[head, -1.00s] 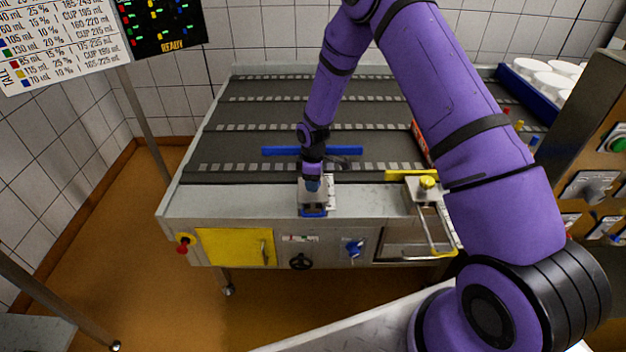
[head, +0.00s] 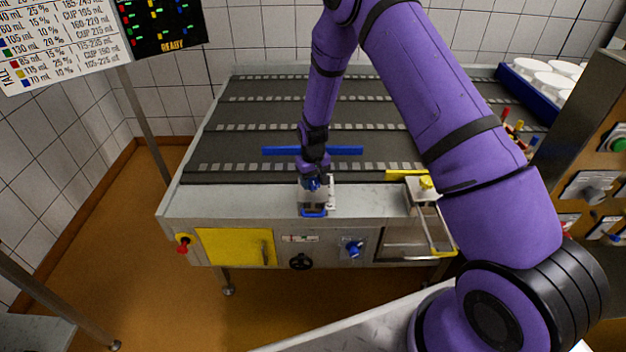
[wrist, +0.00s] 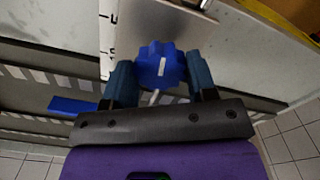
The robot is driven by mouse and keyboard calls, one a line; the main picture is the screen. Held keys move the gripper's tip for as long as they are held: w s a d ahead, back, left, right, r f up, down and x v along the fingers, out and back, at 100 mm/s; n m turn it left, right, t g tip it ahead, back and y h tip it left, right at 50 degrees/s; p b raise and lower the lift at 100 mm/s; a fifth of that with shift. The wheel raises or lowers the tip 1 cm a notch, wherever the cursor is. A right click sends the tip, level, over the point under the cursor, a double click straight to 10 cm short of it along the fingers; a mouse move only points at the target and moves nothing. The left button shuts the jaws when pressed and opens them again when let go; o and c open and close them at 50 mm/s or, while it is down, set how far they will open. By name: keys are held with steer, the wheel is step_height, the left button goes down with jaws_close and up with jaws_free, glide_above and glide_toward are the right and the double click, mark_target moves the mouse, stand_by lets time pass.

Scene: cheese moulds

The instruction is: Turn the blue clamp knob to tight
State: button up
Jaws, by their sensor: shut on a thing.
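The blue clamp knob (wrist: 151,60) is lobed and carries a white line on its top. In the wrist view another short white mark shows beside its lower edge, roughly in line with the knob's line. My gripper (wrist: 160,72) has one teal finger on each side of the knob and is shut on it. In the head view my gripper (head: 312,182) points down over the clamp at the table's front edge, and the knob is mostly hidden there. The clamp's metal plate (wrist: 165,28) with a blue handle (head: 313,213) lies under the knob.
A blue bar (head: 345,150) lies across the slatted table behind my gripper. A second clamp with a yellow knob (head: 426,183) stands to the right. A blue crate of white moulds (head: 520,90) is at the back right.

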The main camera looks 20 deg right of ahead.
mark_target(313, 181)
steer(key=m, duration=0.3)
steer(key=shift+m, duration=0.3)
steer(key=m, duration=0.4)
steer(key=shift+m, duration=0.4)
steer(key=o, duration=0.9)
step_height(313, 181, up, 11)
steer(key=shift+f, duration=0.1)
stand_by(0.4)
